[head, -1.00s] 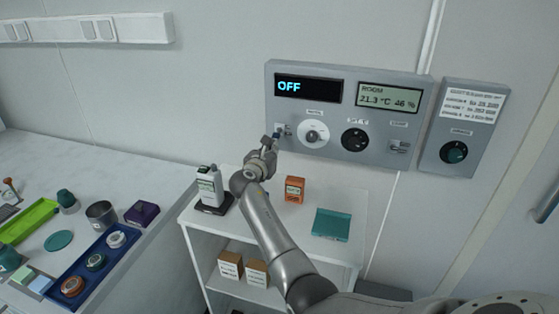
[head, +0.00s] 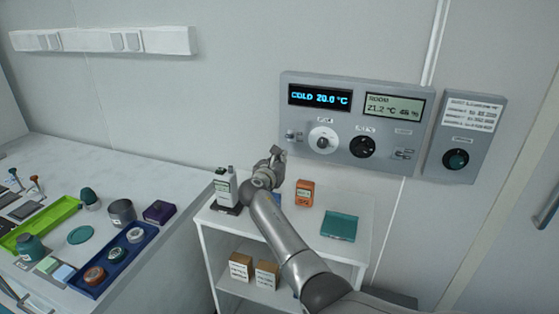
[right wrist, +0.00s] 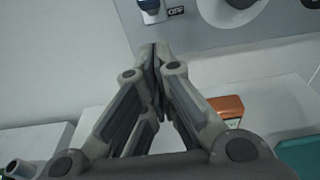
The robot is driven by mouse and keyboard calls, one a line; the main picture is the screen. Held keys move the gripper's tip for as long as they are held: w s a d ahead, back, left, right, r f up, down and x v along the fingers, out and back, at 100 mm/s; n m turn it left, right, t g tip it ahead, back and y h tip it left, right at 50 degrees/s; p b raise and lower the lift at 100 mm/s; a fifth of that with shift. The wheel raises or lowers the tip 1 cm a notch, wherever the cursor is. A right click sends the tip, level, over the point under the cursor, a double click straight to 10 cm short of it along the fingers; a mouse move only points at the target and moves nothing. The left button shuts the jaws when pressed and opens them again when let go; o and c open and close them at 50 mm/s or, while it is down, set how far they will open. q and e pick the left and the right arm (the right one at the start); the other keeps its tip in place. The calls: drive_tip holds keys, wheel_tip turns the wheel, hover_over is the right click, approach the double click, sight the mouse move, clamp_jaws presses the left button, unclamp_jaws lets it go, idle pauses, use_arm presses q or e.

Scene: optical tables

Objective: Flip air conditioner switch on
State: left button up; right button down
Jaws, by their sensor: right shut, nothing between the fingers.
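The grey air conditioner panel (head: 352,120) is on the wall. Its left display (head: 319,97) reads "COLD 20.0 °C" in blue. The small switch (head: 293,135) sits at the panel's lower left, left of the white dial (head: 323,139). In the right wrist view the switch (right wrist: 151,8) shows at the top edge, beside an "OFF" label. My right gripper (head: 277,153) is just below and left of the panel, apart from the switch. Its fingers (right wrist: 156,48) are shut with nothing between them. My left gripper is not in view.
A white shelf (head: 275,232) stands below the panel, with a handheld device (head: 226,188), an orange box (head: 304,193) and a teal box (head: 340,226) on top. A bench (head: 100,180) with trays is at left. A smaller control box (head: 466,140) is right of the panel.

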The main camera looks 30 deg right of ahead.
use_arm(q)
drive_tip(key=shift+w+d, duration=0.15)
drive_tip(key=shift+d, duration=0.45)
use_arm(e)
wheel_tip(320, 180, up, 7)
drive_tip(key=s+a, duration=0.1)
drive_tip(key=shift+s, duration=0.35)
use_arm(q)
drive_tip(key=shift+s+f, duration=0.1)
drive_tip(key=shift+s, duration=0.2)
use_arm(e)
drive_tip(key=shift+a+r, duration=0.15)
